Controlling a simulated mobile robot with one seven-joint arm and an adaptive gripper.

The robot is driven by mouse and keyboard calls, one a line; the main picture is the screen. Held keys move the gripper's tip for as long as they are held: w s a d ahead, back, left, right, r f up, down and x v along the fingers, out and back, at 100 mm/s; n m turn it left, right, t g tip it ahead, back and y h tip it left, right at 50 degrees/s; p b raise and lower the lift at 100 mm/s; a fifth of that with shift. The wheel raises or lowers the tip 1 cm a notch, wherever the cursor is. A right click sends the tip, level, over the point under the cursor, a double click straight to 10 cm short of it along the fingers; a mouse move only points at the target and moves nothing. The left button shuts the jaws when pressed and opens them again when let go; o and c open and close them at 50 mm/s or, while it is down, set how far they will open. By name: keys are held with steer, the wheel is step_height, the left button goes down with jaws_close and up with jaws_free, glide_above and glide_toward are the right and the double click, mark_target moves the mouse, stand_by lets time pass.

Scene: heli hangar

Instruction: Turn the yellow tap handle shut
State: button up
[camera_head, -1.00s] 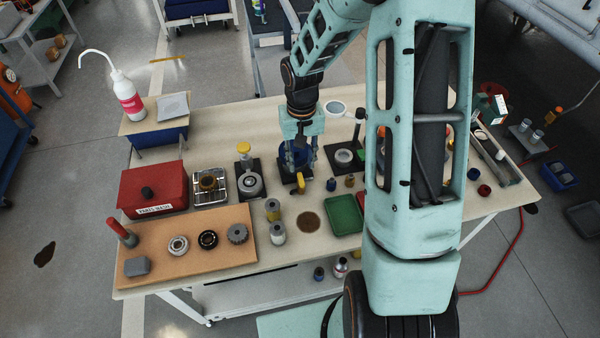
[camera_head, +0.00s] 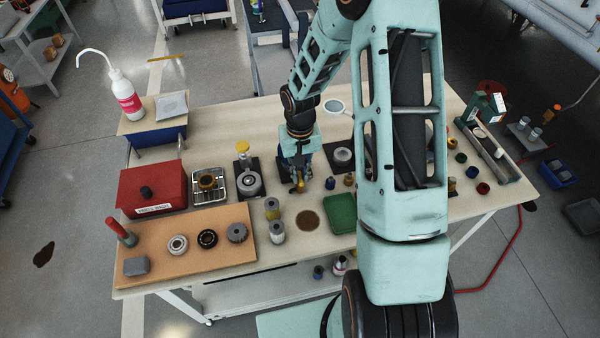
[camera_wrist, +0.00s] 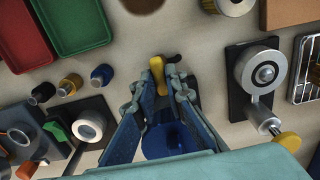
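The yellow tap handle (camera_head: 300,186) is on the near side of a blue container, which my gripper mostly hides in the head view. In the wrist view the yellow handle (camera_wrist: 157,76) stands between my fingertips, with a dark spout end beyond it. The blue container (camera_wrist: 168,140) shows between and below my fingers. My gripper (camera_head: 300,182) points down over the tap. My fingers (camera_wrist: 160,88) are drawn in on both sides of the handle and appear to touch it.
A device with a yellow knob (camera_head: 243,147) stands just left of the tap. Small cylinders (camera_head: 330,183) and a green tray (camera_head: 341,214) are to the right and front. A red box (camera_head: 152,188) and a cork-coloured board (camera_head: 190,262) lie left.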

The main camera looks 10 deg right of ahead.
jaws_close()
steer(key=shift+n, duration=0.3)
steer(key=n, duration=0.4)
steer(key=shift+n, duration=0.3)
steer(key=n, duration=0.5)
steer(key=shift+r, duration=0.1)
steer(key=n+p, duration=0.1)
steer(key=n, duration=0.3)
steer(key=shift+n, duration=0.3)
steer(key=shift+n+p, duration=0.65)
steer(key=shift+n, duration=0.85)
